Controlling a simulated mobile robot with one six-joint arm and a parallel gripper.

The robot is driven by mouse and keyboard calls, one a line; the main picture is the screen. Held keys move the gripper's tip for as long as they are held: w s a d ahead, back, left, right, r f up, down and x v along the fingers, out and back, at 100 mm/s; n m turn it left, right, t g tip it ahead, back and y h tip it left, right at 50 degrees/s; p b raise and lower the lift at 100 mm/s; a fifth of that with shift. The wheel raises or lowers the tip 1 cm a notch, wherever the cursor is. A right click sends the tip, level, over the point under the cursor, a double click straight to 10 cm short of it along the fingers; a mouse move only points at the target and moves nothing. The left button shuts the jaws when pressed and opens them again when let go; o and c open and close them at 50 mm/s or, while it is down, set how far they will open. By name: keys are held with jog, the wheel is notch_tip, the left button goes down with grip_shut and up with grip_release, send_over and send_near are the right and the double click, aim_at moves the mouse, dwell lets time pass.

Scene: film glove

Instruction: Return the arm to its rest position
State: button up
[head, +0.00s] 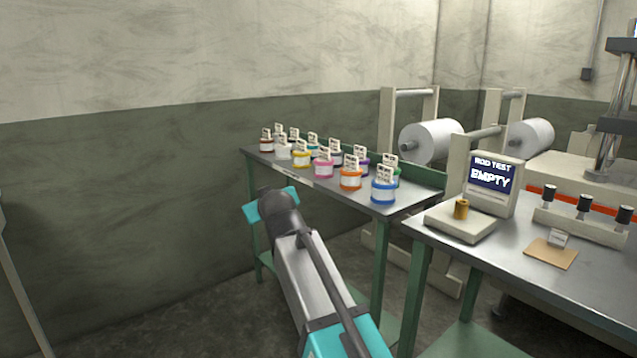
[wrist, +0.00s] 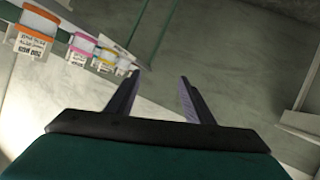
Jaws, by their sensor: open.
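My arm (head: 305,270) reaches forward from the lower middle of the head view, in front of the left table. In the wrist view my gripper (wrist: 158,98) shows two dark fingers standing apart with nothing between them. Beyond the fingers are the grey floor and wall. In the head view the fingers are hidden behind my wrist.
The left table (head: 405,203) holds several labelled jars, including a blue jar (head: 383,191) and an orange jar (head: 350,180). The right bench (head: 510,255) holds a tester with a screen (head: 491,175) reading "ROD TEST EMPTY". Bare wall and floor lie to the left.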

jog(key=s+d+f+m+g+h+p, duration=0.1)
jog(key=s+d+f+g+p, duration=0.15)
jog(key=f, duration=0.75)
jog(key=s+d+f+g+h+p, duration=0.1)
jog(key=d+f+g+p, duration=0.2)
jog(key=f, duration=0.6)
jog(key=s+d+f+m+g+h+p, duration=0.1)
jog(key=s+d+f+g+p, duration=0.1)
jog(key=s+d+f+p, duration=0.35)
jog(key=s+d+f+m+g+h+p, duration=0.1)
jog(key=s+d+f+g+p, duration=0.15)
jog(key=s+d+f, duration=0.65)
jog(key=s+d+f+m+g+p, duration=0.1)
jog(key=s+d+f+g+p, duration=0.1)
jog(key=s+d+f+p, duration=0.4)
jog(key=s+d+f+m+g+p, duration=0.15)
jog(key=s+f, duration=0.25)
jog(key=s, duration=0.4)
jog(key=s+d+g+p, duration=0.2)
jog(key=s+p, duration=0.2)
jog(key=s, duration=0.6)
jog(key=s+d+m+g+p, duration=0.1)
jog(key=s+d+g+p, duration=0.1)
jog(key=s, duration=0.9)
jog(key=shift+s+d+f+g+y+p, duration=0.2)
jog(key=shift+s+d+g+y+p, duration=0.15)
jog(key=shift+g+p, duration=0.6)
